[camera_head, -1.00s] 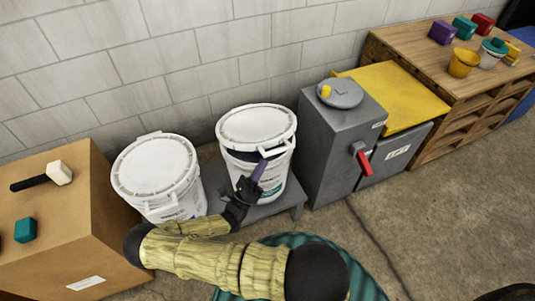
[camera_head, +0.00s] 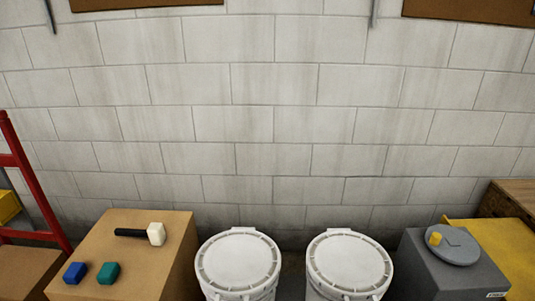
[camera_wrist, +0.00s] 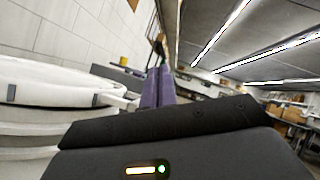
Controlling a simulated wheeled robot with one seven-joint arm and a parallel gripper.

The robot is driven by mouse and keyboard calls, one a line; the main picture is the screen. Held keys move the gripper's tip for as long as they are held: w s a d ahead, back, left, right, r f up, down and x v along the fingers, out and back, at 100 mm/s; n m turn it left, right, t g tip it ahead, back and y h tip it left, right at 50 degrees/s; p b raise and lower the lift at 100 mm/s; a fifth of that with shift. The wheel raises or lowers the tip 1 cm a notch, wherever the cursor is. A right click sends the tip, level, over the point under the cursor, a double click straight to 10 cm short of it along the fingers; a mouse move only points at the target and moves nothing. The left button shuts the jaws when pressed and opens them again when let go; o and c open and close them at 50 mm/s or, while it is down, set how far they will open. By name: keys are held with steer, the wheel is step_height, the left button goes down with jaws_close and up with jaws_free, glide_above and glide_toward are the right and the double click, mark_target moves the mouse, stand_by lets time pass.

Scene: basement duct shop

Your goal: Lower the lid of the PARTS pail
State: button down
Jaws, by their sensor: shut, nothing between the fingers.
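Two white pails with round white lids stand side by side at the bottom of the head view, the left pail (camera_head: 238,262) and the right pail (camera_head: 348,262). Both lids look level from above. Their fronts are cut off, so no PARTS label shows and I cannot tell if either lid is fully seated. In the wrist view, a white pail lid (camera_wrist: 45,82) with a front tab fills the left side. My gripper (camera_wrist: 158,75) has purple fingers, shut together and empty, just right of that tab. A gap between fingers and tab is hard to judge. My gripper is outside the head view.
A cardboard box (camera_head: 170,260) stands left of the pails with a mallet (camera_head: 150,233), a blue block (camera_head: 75,273) and a teal block (camera_head: 108,273) on it. A grey cabinet (camera_head: 425,270) stands right. A block wall (camera_head: 270,120) is behind.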

steer(key=s+a+r+m+g+y, duration=0.25)
steer(key=s+m+g+y, duration=0.75)
steer(key=m+g+y, duration=0.55)
steer(key=a+r+m+t+y+p, duration=0.1)
steer(key=r+m+t+y+p, duration=0.1)
steer(key=r+p, duration=0.5)
steer(key=w+a+r+m+t+y+p, duration=0.1)
steer(key=r+m+t+p, duration=0.4)
steer(key=r, duration=1.2)
steer(key=w+a+r+m+t+y+p, duration=0.1)
steer(key=a+r+m+t+y+p, duration=0.2)
steer(key=r+p, duration=0.5)
step_height(320, 180, up, 4)
steer(key=m+t+y, duration=0.1)
steer(key=m+y, duration=0.1)
steer(key=m, duration=0.1)
steer(key=shift+a+p, duration=0.25)
steer(key=shift+p, duration=0.15)
steer(key=shift+w, duration=0.1)
